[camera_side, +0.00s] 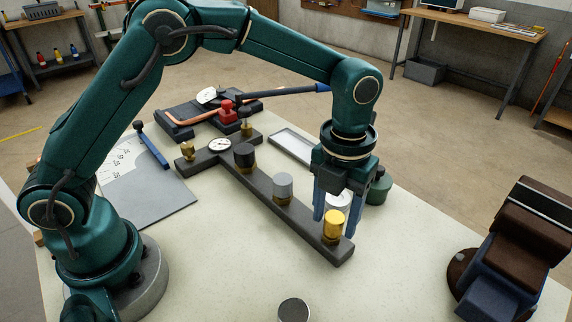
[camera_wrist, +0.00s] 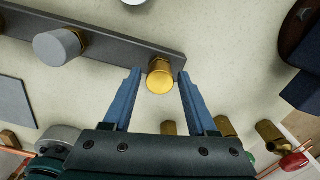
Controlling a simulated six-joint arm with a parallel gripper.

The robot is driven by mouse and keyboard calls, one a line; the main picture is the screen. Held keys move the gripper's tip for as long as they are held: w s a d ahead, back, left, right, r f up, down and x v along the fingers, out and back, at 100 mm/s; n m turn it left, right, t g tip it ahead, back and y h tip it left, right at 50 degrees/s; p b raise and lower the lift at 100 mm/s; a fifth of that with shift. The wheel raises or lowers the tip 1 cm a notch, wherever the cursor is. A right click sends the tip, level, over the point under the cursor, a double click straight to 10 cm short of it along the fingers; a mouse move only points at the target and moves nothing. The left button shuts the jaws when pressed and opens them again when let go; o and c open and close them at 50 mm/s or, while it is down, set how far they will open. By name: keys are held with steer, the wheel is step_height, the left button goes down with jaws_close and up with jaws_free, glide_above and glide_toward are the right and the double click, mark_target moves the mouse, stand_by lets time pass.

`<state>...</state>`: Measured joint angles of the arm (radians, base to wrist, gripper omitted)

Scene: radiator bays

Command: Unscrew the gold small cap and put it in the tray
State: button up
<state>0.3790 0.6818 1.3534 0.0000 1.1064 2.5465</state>
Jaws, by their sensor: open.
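The gold small cap (camera_side: 334,224) sits on the near right end of the dark grey bar (camera_side: 310,233), on a brass fitting. My gripper (camera_side: 337,217) points down over it, open, with one blue finger on each side. In the wrist view the cap (camera_wrist: 160,78) lies between the fingertips of my gripper (camera_wrist: 158,77), with a small gap visible on each side. The tray (camera_side: 291,146), shallow and pale with a grey rim, lies on the table behind the bar and looks empty; my gripper partly covers its right end.
A grey cap (camera_side: 282,186) and a black cap (camera_side: 244,155) stand farther along the bar. A green container (camera_side: 379,188) is right of my gripper. A brown and blue object (camera_side: 508,262) stands at the right edge. The table front is mostly clear except a cylinder (camera_side: 294,310).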

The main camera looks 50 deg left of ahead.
mark_target(335, 217)
jaws_close()
steer(key=n, duration=1.1)
steer(key=shift+n, duration=0.3)
steer(key=n, duration=1.6)
steer(key=shift+n, duration=0.3)
steer(key=shift+r, duration=2.6)
